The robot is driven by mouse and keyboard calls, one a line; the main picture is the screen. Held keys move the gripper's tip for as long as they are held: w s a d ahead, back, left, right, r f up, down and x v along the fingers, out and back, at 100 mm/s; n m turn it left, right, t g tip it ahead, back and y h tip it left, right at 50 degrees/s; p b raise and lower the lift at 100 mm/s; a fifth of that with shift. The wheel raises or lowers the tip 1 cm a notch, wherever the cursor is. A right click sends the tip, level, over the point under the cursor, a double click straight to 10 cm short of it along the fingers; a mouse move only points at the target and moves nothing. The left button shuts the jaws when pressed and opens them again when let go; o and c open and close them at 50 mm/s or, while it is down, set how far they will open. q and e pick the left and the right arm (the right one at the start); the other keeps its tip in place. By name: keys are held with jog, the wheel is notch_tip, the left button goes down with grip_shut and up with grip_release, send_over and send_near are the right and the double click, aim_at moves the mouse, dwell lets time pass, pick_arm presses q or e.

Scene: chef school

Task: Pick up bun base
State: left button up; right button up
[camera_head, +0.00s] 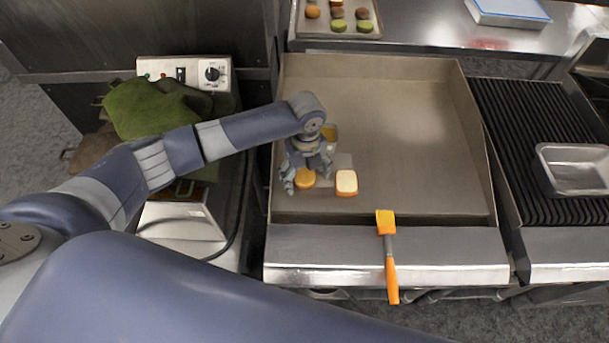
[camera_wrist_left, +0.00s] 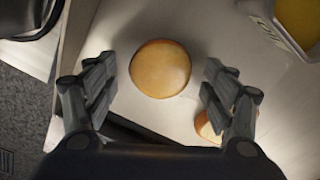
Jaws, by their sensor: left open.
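A round, golden-brown bun piece (camera_head: 305,179), which looks like the bun base, lies flat near the front left of the griddle (camera_head: 400,110). My left gripper (camera_head: 307,174) is open right over it. In the left wrist view the bun piece (camera_wrist_left: 160,68) sits between the spread fingers of my left gripper (camera_wrist_left: 158,82), with gaps on both sides. A pale bread piece with a browned edge (camera_head: 346,183) lies just to the right; it is partly hidden behind a finger in the left wrist view (camera_wrist_left: 205,127). My right gripper is not in view.
A small metal container with yellow contents (camera_wrist_left: 300,20) stands close behind the bun. An orange-handled brush (camera_head: 390,270) lies across the griddle's front ledge. Raised walls border the griddle, whose middle and right are clear. A green cloth (camera_head: 150,105) lies at left.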

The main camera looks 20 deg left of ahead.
pick_arm(q)
jog(key=shift+c, duration=0.3)
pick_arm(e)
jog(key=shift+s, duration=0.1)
pick_arm(q)
jog(key=c, duration=0.9)
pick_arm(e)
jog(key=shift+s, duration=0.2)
pick_arm(q)
jog(key=shift+r, duration=0.1)
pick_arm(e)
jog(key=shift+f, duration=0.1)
